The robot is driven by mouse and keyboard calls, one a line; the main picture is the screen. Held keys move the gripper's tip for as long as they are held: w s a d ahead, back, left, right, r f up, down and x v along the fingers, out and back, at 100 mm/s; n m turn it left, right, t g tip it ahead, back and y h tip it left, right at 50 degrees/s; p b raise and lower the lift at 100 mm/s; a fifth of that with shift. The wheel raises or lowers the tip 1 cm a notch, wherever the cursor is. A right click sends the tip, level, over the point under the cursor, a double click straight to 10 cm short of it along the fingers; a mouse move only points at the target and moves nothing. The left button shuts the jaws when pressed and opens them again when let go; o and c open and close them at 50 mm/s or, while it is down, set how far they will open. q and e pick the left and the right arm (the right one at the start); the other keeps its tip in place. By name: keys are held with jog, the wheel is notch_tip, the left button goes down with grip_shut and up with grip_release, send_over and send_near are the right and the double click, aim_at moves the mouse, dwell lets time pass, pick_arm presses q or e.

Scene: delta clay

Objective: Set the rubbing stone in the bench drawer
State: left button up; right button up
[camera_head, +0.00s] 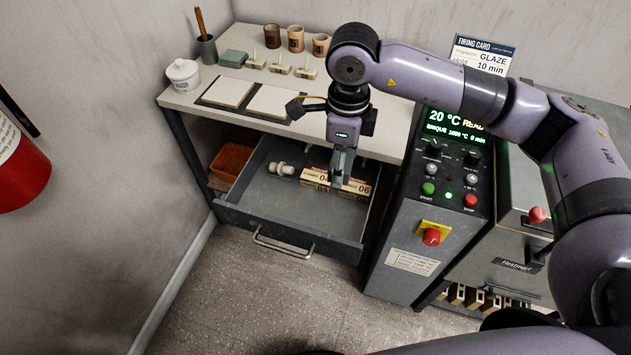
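The bench drawer (248,202) is pulled open below the bench top. Inside it lie a white knobbed piece (282,169) and several cream and red numbered boxes (356,187). My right gripper (340,178) points down over the drawer, above the boxes. Its fingers look close together, and I cannot tell whether a grey piece is held between them. A grey-green block (233,58) lies at the back left of the bench top; I cannot tell whether it is the rubbing stone. My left gripper is not in view.
An orange bin (231,161) is under the bench. The kiln control cabinet (412,235) stands right of the drawer. The drawer's left front is bare.

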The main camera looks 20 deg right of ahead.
jog(key=w+a+f+m+b, duration=0.1)
jog(key=w+f+m+b, duration=0.2)
jog(key=m, duration=1.2)
send_over(323, 214)
notch_tip(323, 214, down, 16)
jog(key=shift+s+r, duration=0.1)
jog(key=shift+r, duration=0.05)
jog(key=shift+n, duration=0.3)
jog(key=shift+f, duration=2.55)
